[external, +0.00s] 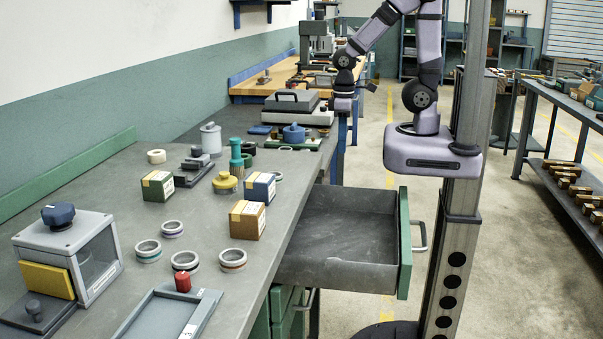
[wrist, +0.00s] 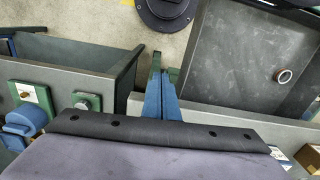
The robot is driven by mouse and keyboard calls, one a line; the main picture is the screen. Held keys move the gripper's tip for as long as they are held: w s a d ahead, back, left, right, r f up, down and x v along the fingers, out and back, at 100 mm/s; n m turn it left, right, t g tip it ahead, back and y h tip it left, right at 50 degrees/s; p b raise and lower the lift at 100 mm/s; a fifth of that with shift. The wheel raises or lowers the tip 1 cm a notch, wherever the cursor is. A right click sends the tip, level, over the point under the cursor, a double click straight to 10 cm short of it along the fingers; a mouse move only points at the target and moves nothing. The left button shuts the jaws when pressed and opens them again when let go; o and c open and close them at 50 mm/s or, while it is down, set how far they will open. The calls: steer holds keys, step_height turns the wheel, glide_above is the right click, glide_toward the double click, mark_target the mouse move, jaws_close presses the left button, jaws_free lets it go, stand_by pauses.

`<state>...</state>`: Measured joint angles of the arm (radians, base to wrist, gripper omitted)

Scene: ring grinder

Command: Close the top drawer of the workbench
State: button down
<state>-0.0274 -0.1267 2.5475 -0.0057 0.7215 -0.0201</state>
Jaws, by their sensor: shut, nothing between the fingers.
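The top drawer (external: 345,238) of the workbench (external: 205,238) stands pulled out, with a grey box, a green front (external: 404,245) and a metal handle (external: 419,236). The drawer interior (wrist: 245,50) also shows at the upper right of the wrist view, with a small ring (wrist: 284,76) on its floor. My gripper (wrist: 156,64) has blue fingers, shut together and empty. In the wrist view they lie just left of the drawer's side wall. In the external view my wrist hangs near the bench's far right edge, beyond the drawer and apart from its handle.
Boxes, rings (external: 186,261), a yellow piece (external: 224,182) and a grey machine (external: 70,250) stand on the bench top. A blue-topped part (wrist: 22,125) is at the wrist view's lower left. Floor (external: 375,170) is clear beyond the drawer. My column stands right of its front.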

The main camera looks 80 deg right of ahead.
steer(key=w+a+n+h, duration=0.1)
steer(key=a+n, duration=1.3)
steer(key=a, duration=0.5)
steer(key=s+a+n+t, duration=0.1)
steer(key=s+a+n, duration=0.75)
steer(key=a, duration=0.45)
steer(key=s+a+f+n+t, duration=0.1)
steer(key=s+a+n, duration=0.25)
steer(key=s, duration=0.35)
steer(key=s+a+f+n+y+b, duration=0.1)
steer(key=s+a+n, duration=0.2)
steer(key=s+n, duration=0.35)
steer(key=s+a+f+n+t, duration=0.1)
steer(key=s+a+n, duration=0.2)
steer(key=s, duration=0.5)
steer(key=w+f+p, duration=0.3)
steer(key=w+f, duration=0.3)
steer(key=f, duration=0.3)
steer(key=shift+w+f, duration=0.15)
steer(key=shift+f, duration=0.1)
